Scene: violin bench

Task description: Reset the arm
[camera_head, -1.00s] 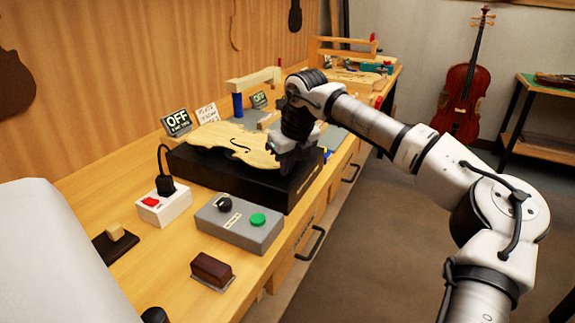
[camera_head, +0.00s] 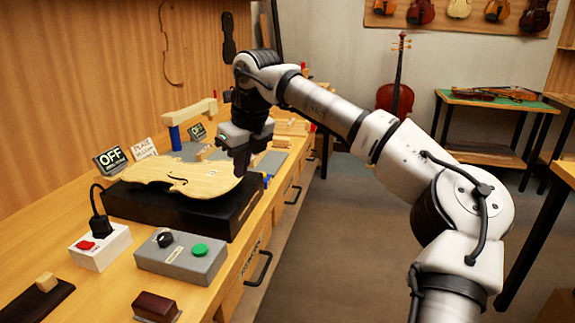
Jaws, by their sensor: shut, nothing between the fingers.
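My gripper (camera_head: 241,163) points down at the end of my arm, above the right end of a pale wooden violin plate (camera_head: 185,177). Its fingers look shut with nothing between them. Whether the fingertips touch the plate cannot be told from this angle. The plate lies flat on a black box (camera_head: 190,208) on the wooden bench. My arm reaches in from the right of the picture, bent at the elbow.
In front of the black box stand a grey control box (camera_head: 181,259) with a green button and a white switch box (camera_head: 100,246) with a red switch. A dark brown block (camera_head: 156,307) lies near the front edge. An OFF sign (camera_head: 111,160) stands behind. The floor (camera_head: 330,260) right of the bench is clear.

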